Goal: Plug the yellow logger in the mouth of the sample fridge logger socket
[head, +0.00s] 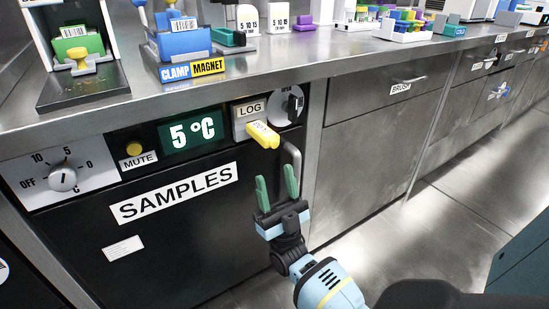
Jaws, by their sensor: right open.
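The yellow logger (262,135) sticks out from the front of the light box labelled LOG (249,112), which is the logger socket on the sample fridge panel. Its far end is at the socket mouth, and how deep it sits cannot be told. The sample fridge (180,240) has a dark door labelled SAMPLES. My right gripper (277,184) is open and empty, with its green fingers pointing up. It is below the logger, apart from it, in front of the fridge door near the handle. My left gripper is not in view.
The fridge handle (292,165) is just right of my fingers. A temperature dial (62,178), a MUTE button (134,149) and a 5 °C display (192,132) line the panel. The counter (300,62) above holds a blue clamp-magnet box (183,42) and racks.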

